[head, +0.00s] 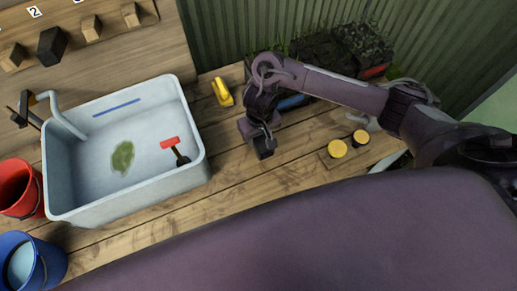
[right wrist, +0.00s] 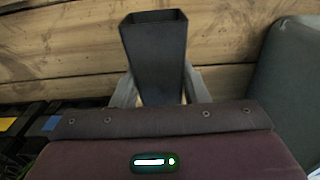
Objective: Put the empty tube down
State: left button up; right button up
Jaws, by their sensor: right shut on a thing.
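A dark, square, hollow tube (right wrist: 155,58) stands between the two fingers of my right gripper (right wrist: 155,92) in the right wrist view. Its open top faces the camera and looks empty inside. In the head view my right gripper (head: 262,140) is over the wooden bench, right of the sink, with the dark tube (head: 264,152) at its tip. The gripper is shut on the tube. I cannot tell whether the tube's lower end touches the bench. My left gripper is not in view.
A grey sink (head: 196,150) holds a red-headed tool (head: 170,143). A yellow object (head: 222,92) and yellow discs (head: 338,148) lie on the wooden bench (head: 235,172). Dark crates (head: 330,55) stand behind. Red (head: 18,188) and blue (head: 35,262) buckets stand left. Bench planks near the gripper are clear.

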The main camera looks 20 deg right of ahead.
jog(key=shift+f, duration=0.95)
jog(key=shift+a+f, duration=0.1)
jog(key=shift+f, duration=0.3)
notch_tip(320, 180, down, 4)
jog(key=shift+r, duration=0.1)
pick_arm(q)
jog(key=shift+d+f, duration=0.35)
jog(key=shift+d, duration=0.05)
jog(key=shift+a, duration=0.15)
pick_arm(e)
jog(key=o, duration=0.9)
jog(key=shift+o, duration=0.2)
